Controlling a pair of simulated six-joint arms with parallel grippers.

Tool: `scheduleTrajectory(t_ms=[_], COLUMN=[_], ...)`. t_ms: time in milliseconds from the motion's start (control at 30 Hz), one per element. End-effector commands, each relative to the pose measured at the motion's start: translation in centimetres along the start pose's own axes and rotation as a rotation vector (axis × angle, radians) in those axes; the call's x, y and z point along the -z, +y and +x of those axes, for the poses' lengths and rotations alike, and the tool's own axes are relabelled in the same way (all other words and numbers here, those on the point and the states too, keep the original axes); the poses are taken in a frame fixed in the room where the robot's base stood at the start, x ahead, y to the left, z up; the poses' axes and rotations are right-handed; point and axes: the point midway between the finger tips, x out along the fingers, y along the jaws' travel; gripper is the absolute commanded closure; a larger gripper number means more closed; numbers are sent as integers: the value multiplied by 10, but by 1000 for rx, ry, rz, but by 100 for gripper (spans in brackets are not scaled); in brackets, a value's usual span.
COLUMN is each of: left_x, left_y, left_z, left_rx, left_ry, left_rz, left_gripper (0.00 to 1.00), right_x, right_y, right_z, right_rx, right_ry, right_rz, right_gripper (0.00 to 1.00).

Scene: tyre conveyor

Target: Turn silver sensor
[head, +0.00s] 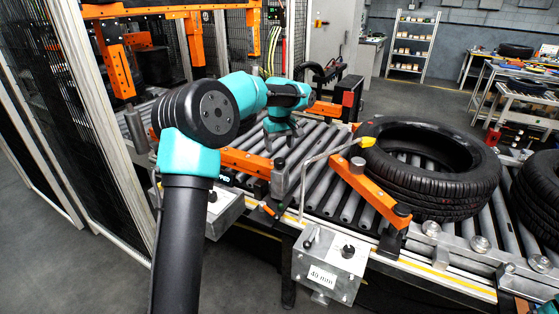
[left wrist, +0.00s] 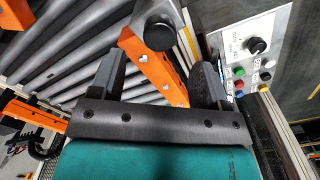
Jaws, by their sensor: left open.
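My left gripper (head: 281,141) points down over the rollers behind an orange bar (head: 245,163). In the left wrist view its two fingers (left wrist: 158,74) are spread, with nothing held between them. A grey cylinder (head: 279,178) sits at the bar's right end; a similar grey cylinder (left wrist: 158,30) shows just beyond the fingers, apart from them. A bent silver rod (head: 303,178) with a yellow tip (head: 367,142) stands at the conveyor's front edge. I cannot tell which of these is the silver sensor. My right gripper is not in view.
A black tyre (head: 425,196) lies on the rollers at right, beside a second orange bar (head: 366,191). Metal control boxes (head: 329,266) hang along the front edge. A panel (left wrist: 259,45) with a knob and coloured buttons is right of the fingers. Mesh fencing stands at left.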

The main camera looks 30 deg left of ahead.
Motion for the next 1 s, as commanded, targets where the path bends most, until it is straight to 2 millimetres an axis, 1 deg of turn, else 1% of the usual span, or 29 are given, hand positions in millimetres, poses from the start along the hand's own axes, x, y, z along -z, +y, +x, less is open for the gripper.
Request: scheduleTrajectory(t_ms=[33, 200, 333, 500, 767, 1000], left_x=[0, -1, 0, 0, 0, 0], left_y=[-1, 0, 0, 0, 0, 0], left_z=[9, 37, 53, 62, 63, 63], left_rx=[3, 2, 1, 0, 0, 0], left_ry=[-2, -2, -2, -1, 0, 0], left_rz=[0, 0, 0, 0, 0, 0], left_gripper=[31, 31, 31, 31, 31, 52], right_x=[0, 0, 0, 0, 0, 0], right_y=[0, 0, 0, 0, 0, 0], right_z=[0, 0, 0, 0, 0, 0], right_rx=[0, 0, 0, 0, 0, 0], right_ry=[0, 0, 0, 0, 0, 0], right_rz=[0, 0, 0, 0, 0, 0], right_gripper=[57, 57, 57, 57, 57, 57])
